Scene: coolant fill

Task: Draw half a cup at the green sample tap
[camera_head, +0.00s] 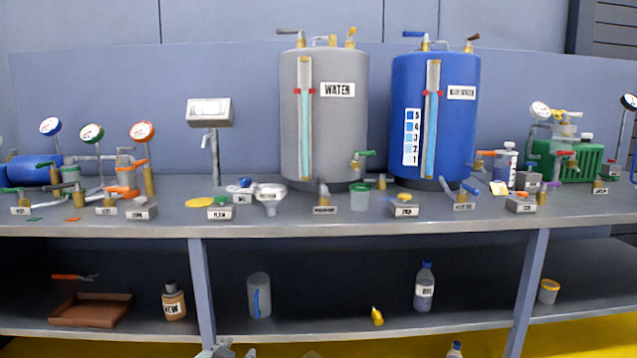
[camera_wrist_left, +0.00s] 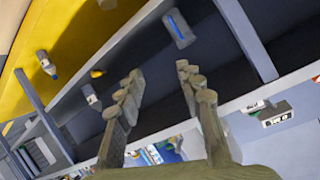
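The grey WATER tank (camera_head: 325,130) stands on the bench top with a green-handled tap (camera_head: 364,157) low on its right side. A small clear cup with a green rim (camera_head: 360,197) stands on the bench just below that tap; I cannot tell its contents. My left gripper (camera_head: 225,349) shows only partly at the bottom edge of the head view, below and in front of the bench. In the left wrist view its fingers (camera_wrist_left: 158,82) are apart with nothing between them. My right gripper is not in view.
A blue tank (camera_head: 435,120) stands right of the grey one. Small labelled blocks and a funnel (camera_head: 269,195) line the front of the bench (camera_head: 320,225). The lower shelf (camera_head: 330,312) holds a brown tray (camera_head: 91,310), a clear cylinder (camera_head: 259,296) and a bottle (camera_head: 424,288).

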